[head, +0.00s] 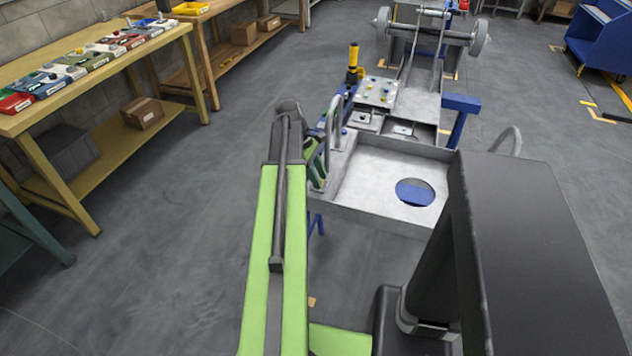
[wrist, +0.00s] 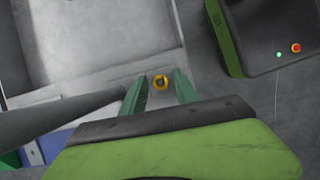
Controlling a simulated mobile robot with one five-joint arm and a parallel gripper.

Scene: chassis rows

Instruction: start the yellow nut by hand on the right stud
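In the wrist view, a yellow ring-shaped nut (wrist: 160,82) with a dark centre shows beside the grey chassis edge. My gripper (wrist: 158,86) has its two green fingers apart, one on each side of the nut in the picture. Gaps show between the nut and both fingers, so neither appears to touch it. I cannot tell whether the nut sits on a stud or how far below the fingertips it is. In the head view, my gripper (head: 318,165) is by the left side of the grey chassis (head: 345,200). The nut and right stud cannot be made out there.
A curved handle (head: 333,115) rises close beside my gripper. A plate with coloured dots (head: 378,92) and a yellow-black upright tool (head: 353,62) stand farther back. The floor between bench and chassis is clear.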

